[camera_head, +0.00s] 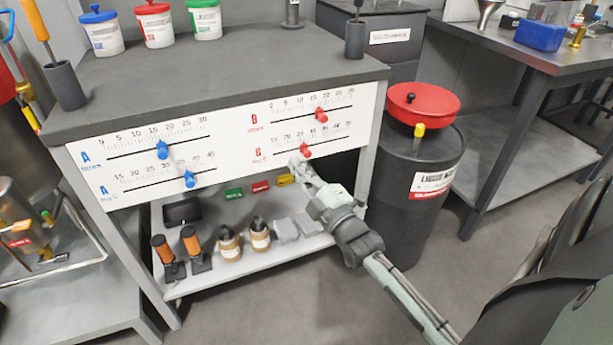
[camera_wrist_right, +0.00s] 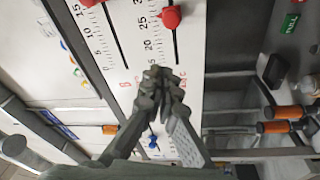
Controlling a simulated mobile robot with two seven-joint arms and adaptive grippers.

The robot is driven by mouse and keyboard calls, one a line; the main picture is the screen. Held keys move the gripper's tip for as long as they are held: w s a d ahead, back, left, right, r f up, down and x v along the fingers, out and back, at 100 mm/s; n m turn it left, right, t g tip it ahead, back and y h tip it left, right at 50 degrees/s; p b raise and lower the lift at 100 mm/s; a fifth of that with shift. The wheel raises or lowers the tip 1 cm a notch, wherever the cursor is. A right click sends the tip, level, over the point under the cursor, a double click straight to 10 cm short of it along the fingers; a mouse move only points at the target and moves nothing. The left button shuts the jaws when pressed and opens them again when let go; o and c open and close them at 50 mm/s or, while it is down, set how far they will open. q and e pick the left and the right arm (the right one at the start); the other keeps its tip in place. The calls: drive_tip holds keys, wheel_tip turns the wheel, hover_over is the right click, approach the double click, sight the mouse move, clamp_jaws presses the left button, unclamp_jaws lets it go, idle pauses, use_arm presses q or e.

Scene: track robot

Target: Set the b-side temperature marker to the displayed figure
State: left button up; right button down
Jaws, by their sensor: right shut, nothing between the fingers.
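The b-side temperature marker, a red knob (camera_head: 305,151), sits on the lower right scale of the white panel (camera_head: 240,143), close to the 25 mark. In the right wrist view this red marker (camera_wrist_right: 171,17) is near the top, beyond the fingertips. My right gripper (camera_head: 299,169) is just below the marker in the head view, near the panel's lower edge. In the wrist view the right gripper (camera_wrist_right: 160,80) is shut and empty, its fingertips apart from the marker. My left gripper is not in view. I cannot make out a separate displayed figure.
The b-side upper scale has another red marker (camera_head: 321,115). Two blue markers, upper (camera_head: 162,150) and lower (camera_head: 189,180), sit on the a-side scales. A shelf (camera_head: 225,267) below holds bottles and orange-handled tools. A black drum (camera_head: 405,180) stands right of the panel.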

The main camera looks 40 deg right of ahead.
sight(305, 154)
drive_tip(key=w, duration=0.4)
drive_tip(key=shift+d+r, duration=0.15)
drive_tip(key=shift+r, duration=0.2)
drive_tip(key=d, duration=0.1)
drive_tip(key=f, duration=0.1)
drive_tip(key=d, duration=0.1)
drive_tip(key=shift+s+d+f, duration=0.15)
drive_tip(key=shift+s+d, duration=0.15)
drive_tip(key=shift+d, duration=0.05)
drive_tip(key=shift+s+d+f, duration=0.15)
drive_tip(key=shift+d+f, duration=0.05)
drive_tip(key=shift+d, duration=0.15)
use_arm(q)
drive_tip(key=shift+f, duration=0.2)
use_arm(e)
drive_tip(key=shift+s+d, duration=0.15)
drive_tip(key=shift+d, duration=0.2)
drive_tip(key=shift+s+d+p, duration=0.1)
drive_tip(key=shift+d+p, duration=0.2)
drive_tip(key=shift+f, duration=0.1)
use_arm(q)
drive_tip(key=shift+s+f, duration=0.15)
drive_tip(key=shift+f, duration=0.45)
